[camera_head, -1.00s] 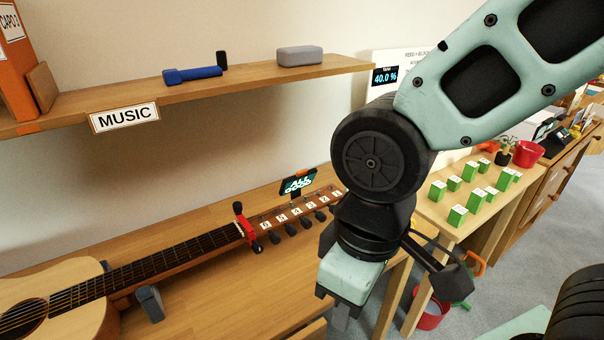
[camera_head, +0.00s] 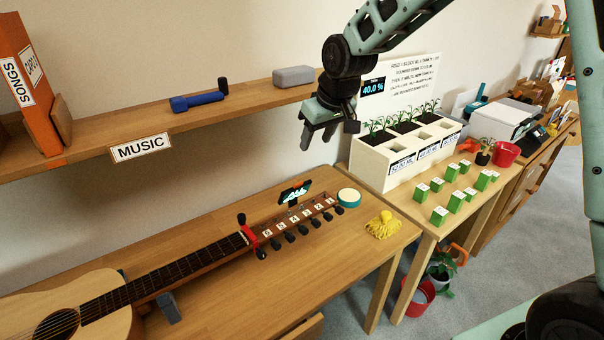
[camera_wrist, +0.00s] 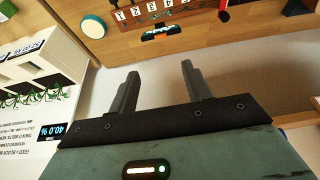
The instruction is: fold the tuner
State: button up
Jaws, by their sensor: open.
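The guitar (camera_head: 80,308) lies on the wooden table, with a red capo (camera_head: 249,238) at the nut end of the neck. My gripper (camera_head: 318,142) is open and empty, raised above and behind the headstock, apart from the tuner. In the wrist view its fingers (camera_wrist: 158,85) are spread with nothing between them.
A wall shelf (camera_head: 222,108) with a blue tool (camera_head: 197,102) and a grey case (camera_head: 293,76) runs above the table. A round teal-rimmed tin (camera_head: 349,197) and a yellow cloth (camera_head: 383,225) lie right of the headstock. A white planter (camera_head: 405,155) stands farther right.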

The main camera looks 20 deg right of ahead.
aim_at(299, 183)
jog(key=p+x, duration=0.3)
jog(key=x, duration=1.4)
jog(key=shift+a+f, duration=0.1)
jog(key=shift+a, duration=0.05)
grip_shut()
